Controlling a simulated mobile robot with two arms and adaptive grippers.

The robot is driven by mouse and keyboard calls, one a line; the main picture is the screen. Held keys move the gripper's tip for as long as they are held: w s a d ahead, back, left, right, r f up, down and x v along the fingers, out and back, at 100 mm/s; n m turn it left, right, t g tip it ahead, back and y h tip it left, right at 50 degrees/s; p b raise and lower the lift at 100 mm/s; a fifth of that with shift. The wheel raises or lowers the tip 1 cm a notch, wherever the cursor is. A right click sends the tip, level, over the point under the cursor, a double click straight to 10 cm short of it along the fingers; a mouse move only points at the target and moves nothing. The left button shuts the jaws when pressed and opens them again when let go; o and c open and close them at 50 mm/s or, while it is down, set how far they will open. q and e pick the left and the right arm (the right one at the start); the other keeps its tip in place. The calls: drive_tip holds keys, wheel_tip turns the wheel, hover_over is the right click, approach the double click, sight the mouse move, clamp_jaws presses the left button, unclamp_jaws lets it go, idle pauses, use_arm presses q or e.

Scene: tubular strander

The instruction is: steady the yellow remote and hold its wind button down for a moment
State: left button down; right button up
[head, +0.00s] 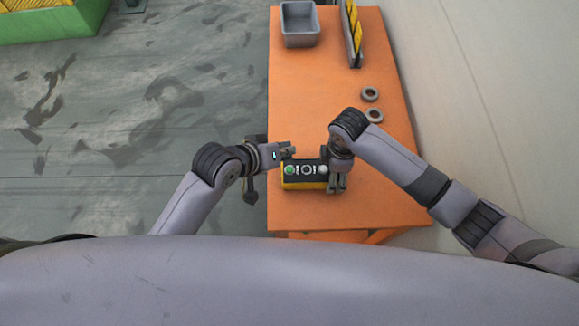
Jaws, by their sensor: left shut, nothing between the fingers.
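The yellow remote (305,184) lies on the orange table near its front left edge. Its dark top carries a green button (291,170) at the left, a dark round one in the middle and a pale grey one (322,170) at the right. I cannot read the labels. My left gripper (288,150) is shut and empty, just beyond the remote's far left corner. My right gripper (338,184) points down at the remote's right end, very close to it or touching. Whether its fingers grip the remote is unclear; the wrist hides part of that end.
The orange table (302,95) holds two grey rings (371,94), a grey bin (299,24) and a rack with yellow parts (354,30) further back. A pale curved surface (500,80) rises right of the table. The table's middle is clear.

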drive_tip(key=o, duration=0.3)
wheel_tip(320, 180, up, 12)
idle(0.7)
